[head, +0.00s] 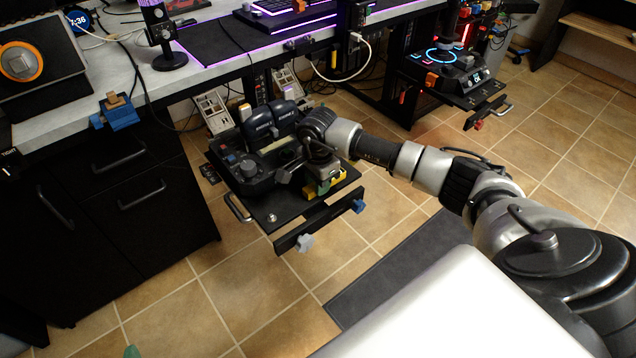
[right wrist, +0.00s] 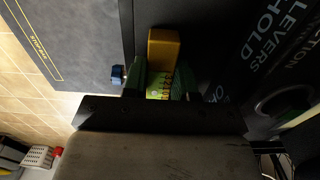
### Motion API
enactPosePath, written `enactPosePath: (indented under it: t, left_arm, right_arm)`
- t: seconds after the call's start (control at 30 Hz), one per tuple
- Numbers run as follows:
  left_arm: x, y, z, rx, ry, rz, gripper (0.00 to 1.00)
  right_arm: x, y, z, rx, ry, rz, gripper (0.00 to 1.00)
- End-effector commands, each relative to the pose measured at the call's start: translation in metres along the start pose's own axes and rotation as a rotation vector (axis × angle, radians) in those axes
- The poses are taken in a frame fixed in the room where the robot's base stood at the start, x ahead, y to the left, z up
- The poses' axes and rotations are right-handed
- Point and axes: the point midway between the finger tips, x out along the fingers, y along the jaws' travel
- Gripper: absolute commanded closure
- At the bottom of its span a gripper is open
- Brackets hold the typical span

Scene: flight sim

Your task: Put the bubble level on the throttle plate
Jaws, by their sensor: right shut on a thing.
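The bubble level (head: 338,180) is a yellow block with a green-yellow window, at the right side of the throttle plate in the head view. My right gripper (head: 322,188) is shut on it. In the right wrist view the level (right wrist: 163,48) sits between two dark green fingers (right wrist: 160,85). The throttle plate (head: 290,205) is black, below and in front of the throttle unit (head: 265,160). I cannot tell whether the level touches the plate. A small green tip (head: 132,352) at the bottom edge looks like my left gripper; its jaws are hidden.
Blue (head: 358,206) and grey (head: 305,242) clamp knobs stick out along the plate's front bar. A desk (head: 60,125) with a black cabinet stands at left. A joystick mount (head: 455,75) is at upper right. Tiled floor is open in front, with a grey mat (head: 400,270).

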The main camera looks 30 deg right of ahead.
Motion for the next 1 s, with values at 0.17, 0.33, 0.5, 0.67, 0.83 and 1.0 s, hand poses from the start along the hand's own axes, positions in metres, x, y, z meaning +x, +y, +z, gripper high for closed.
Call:
enactPosePath:
  t: [0.17, 0.33, 0.5, 0.67, 0.83, 1.0]
  left_arm:
    - [-0.0002, 0.0, -0.0002, 0.0, -0.001, 0.0, 0.33]
    - [0.0012, 0.0007, -0.0036, 0.0, 0.028, 0.002, 0.33]
    - [0.0014, 0.0013, -0.0066, 0.0, 0.046, 0.003, 0.33]
    - [0.0014, 0.0014, -0.0064, 0.0, 0.045, 0.003, 0.33]
    - [0.0014, 0.0015, -0.0062, 0.0, 0.043, 0.004, 0.33]
    - [-0.001, -0.0004, -0.001, 0.0, -0.005, -0.001, 0.33]
  right_arm:
    - [-0.0008, -0.0001, -0.0001, 0.0, 0.0, -0.001, 0.98]
    - [0.0014, 0.0, -0.0001, 0.0, 0.0, 0.0, 0.98]
    - [0.0018, 0.0001, -0.0002, 0.0, 0.0, 0.0, 0.59]
    - [0.0017, 0.0001, -0.0002, 0.0, 0.0, 0.0, 0.47]
    - [0.0016, 0.0002, -0.0002, 0.0, 0.0, 0.0, 0.47]
    - [-0.0022, 0.0002, 0.0, 0.0, 0.0, 0.0, 0.47]
